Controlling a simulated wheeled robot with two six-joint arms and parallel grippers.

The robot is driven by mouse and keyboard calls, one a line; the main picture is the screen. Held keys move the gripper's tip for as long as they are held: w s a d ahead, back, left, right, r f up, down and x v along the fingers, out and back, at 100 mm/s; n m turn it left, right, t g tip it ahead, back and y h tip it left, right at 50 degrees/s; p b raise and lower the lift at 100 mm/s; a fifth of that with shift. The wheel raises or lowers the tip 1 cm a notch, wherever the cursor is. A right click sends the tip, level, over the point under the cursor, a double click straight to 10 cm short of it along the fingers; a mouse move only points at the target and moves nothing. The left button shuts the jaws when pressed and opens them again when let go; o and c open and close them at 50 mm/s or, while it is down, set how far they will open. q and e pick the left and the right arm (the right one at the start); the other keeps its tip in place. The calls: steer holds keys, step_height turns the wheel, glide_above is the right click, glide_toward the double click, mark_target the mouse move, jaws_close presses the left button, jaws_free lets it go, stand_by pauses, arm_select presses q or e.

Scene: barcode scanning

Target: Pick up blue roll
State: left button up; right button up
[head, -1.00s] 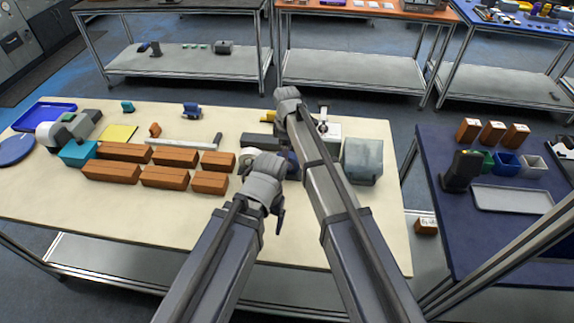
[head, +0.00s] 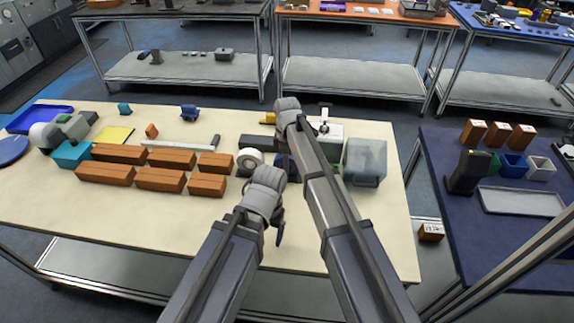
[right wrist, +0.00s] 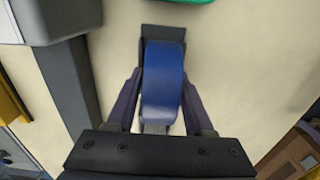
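The blue roll (right wrist: 162,88) is in the middle of the right wrist view, with a dark piece (right wrist: 163,32) at its far end. The fingers of my right gripper (right wrist: 162,100) stand on both sides of it, very close. I cannot tell whether they press on it. In the head view my right arm hides most of that spot, and only a dark blue bit (head: 293,171) shows beside the right gripper (head: 288,150). My left gripper (head: 278,222) hangs over the front of the table, apart from the roll, its fingers mostly hidden.
Several brown boxes (head: 160,180) lie to the left on the beige table (head: 120,218). A white tape roll (head: 249,161) is close to my grippers. A grey translucent bin (head: 365,160) stands to the right. The table's front strip is clear.

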jaws_close()
arm_select(q)
steer(key=shift+r, duration=0.1)
stand_by(0.4)
arm_select(e)
step_height(320, 180, up, 10)
steer(key=p, duration=1)
arm_select(q)
step_height(320, 180, up, 10)
steer(key=shift+f, duration=0.2)
arm_select(e)
steer(key=shift+f, duration=0.15)
